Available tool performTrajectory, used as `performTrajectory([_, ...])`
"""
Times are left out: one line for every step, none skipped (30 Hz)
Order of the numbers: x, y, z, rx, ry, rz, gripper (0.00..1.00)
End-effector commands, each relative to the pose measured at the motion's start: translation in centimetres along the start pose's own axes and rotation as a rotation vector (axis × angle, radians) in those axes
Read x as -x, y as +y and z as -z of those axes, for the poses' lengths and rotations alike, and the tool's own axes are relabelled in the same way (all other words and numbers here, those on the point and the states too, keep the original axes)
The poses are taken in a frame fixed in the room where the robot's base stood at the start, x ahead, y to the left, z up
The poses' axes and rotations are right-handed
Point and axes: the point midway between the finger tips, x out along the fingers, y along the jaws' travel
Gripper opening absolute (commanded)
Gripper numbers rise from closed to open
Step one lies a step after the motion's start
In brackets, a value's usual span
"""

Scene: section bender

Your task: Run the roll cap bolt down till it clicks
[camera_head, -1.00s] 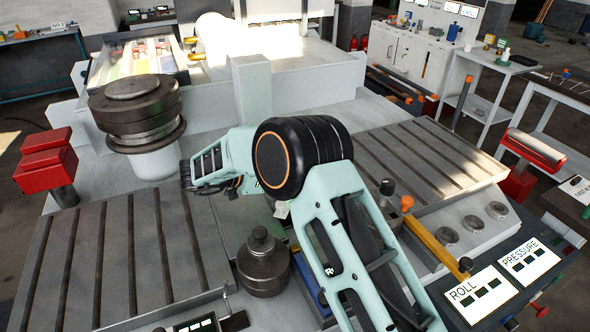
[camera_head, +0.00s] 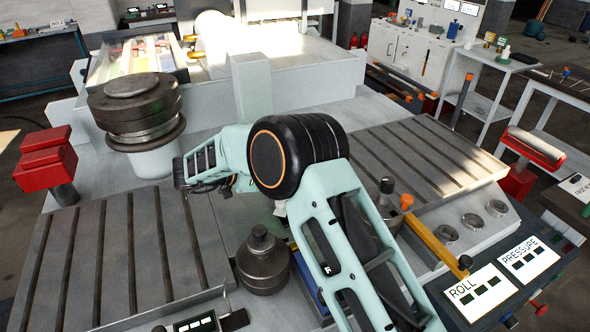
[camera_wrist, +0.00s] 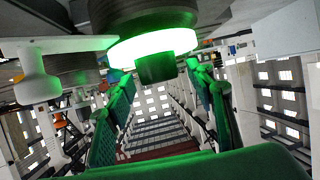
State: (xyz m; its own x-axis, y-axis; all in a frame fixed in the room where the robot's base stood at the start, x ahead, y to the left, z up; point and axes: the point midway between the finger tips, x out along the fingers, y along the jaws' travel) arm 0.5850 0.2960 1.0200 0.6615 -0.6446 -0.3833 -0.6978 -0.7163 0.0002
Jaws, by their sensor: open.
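My gripper (camera_wrist: 160,77) is open in the wrist view, one finger on each side. Between the fingertips is a dark stub (camera_wrist: 156,69) lit green. Above it are a glowing green-white ring (camera_wrist: 150,46) and a wide dark cylinder. I cannot tell whether the stub is the roll cap bolt, or whether the fingers touch it. In the head view my arm crosses the machine and its far end lies near the stacked dark roll (camera_head: 135,103) on the left. My fingers and the bolt cannot be made out there.
A short dark roll with a knob (camera_head: 263,262) stands in front of my arm. Slotted plates lie left (camera_head: 85,255) and right (camera_head: 420,160). Red blocks (camera_head: 46,165) stand at the left edge. A panel marked ROLL and PRESSURE (camera_head: 505,275) is at the right front.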

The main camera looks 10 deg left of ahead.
Motion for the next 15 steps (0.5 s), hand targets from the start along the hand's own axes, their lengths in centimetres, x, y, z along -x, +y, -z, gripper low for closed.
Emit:
performTrajectory([1.1, -0.1, 0.0, 0.000, 0.000, 0.004, 0.50])
performTrajectory([1.7, -0.1, 0.0, 0.000, -0.001, 0.005, 0.50])
performTrajectory([2.6, -0.1, 0.0, 0.000, 0.000, 0.005, 0.50])
performTrajectory([3.3, -0.1, 0.0, 0.000, 0.000, 0.005, 0.50])
performTrajectory([4.0, -0.1, 0.0, 0.000, -0.001, 0.006, 0.50])
performTrajectory([4.8, -0.1, 0.0, 0.000, -0.001, 0.005, 0.50])
performTrajectory([5.5, -0.1, 0.0, 0.000, -0.001, 0.005, 0.50])
performTrajectory([6.1, -0.1, 0.0, 0.000, -0.001, 0.005, 0.50])
performTrajectory([6.9, -0.1, 0.0, 0.000, 0.000, 0.004, 0.50])
performTrajectory([7.4, -0.1, 0.0, 0.000, 0.000, 0.004, 0.50])
performTrajectory([7.9, -0.1, 0.0, -0.001, 0.000, 0.004, 0.50])
performTrajectory([8.6, -0.1, 0.0, -0.001, 0.001, 0.003, 0.50])
performTrajectory([8.9, -0.1, 0.0, -0.001, 0.000, 0.003, 0.50])
performTrajectory([9.3, 0.0, 0.0, -0.001, 0.000, 0.002, 0.50])
performTrajectory([9.7, 0.0, 0.0, 0.000, 0.000, 0.002, 0.50])
